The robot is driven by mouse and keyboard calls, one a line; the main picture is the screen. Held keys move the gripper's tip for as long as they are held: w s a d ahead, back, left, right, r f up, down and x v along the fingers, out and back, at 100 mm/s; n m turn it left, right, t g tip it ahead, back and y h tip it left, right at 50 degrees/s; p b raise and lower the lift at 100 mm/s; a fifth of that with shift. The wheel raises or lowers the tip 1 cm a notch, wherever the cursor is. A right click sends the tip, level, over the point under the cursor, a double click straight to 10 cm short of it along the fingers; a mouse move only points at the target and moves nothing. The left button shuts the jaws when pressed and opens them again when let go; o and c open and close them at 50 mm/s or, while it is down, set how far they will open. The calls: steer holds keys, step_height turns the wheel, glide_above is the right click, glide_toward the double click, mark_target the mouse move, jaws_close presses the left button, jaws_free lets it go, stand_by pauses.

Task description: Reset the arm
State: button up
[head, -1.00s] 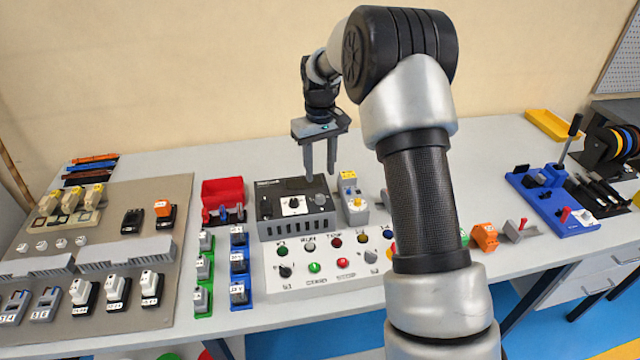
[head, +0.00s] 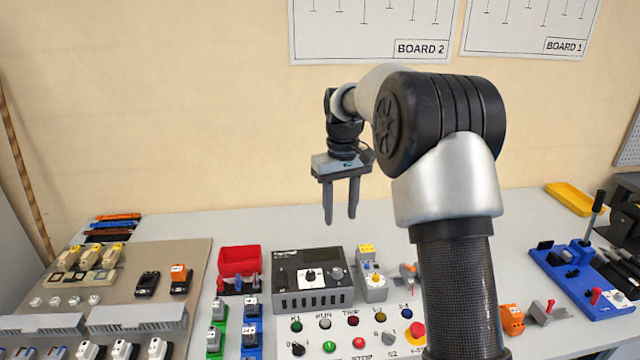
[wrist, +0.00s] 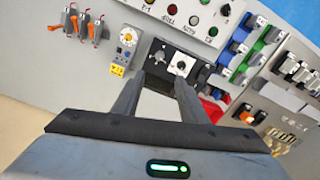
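My gripper (head: 342,201) hangs fingers-down in the air above the back of the bench, in front of the wall. Its two fingers are apart with nothing between them. The wrist view also shows the gripper (wrist: 158,88) with its fingers spread and empty. Below it stands a dark control box (head: 311,283) with a white dial plate, which also shows in the wrist view (wrist: 172,66). My arm covers part of the bench right of the middle.
A white button panel (head: 340,340) lies before the box. A red bin (head: 239,261), a grey device with a yellow top (head: 371,284), a blue bender (head: 580,282) and a yellow tray (head: 575,198) stand on the bench. Boards (head: 375,28) hang on the wall.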

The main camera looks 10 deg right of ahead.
steer(key=s+r+m+t+p, duration=0.1)
steer(key=s+r+t+p, duration=0.2)
steer(key=s+r, duration=1.25)
steer(key=s+f+m+t+p, duration=0.1)
steer(key=s+m+t, duration=0.1)
steer(key=s, duration=1.6)
steer(key=shift+p, duration=0.35)
steer(key=shift+s+d, duration=0.1)
steer(key=shift+d, duration=0.05)
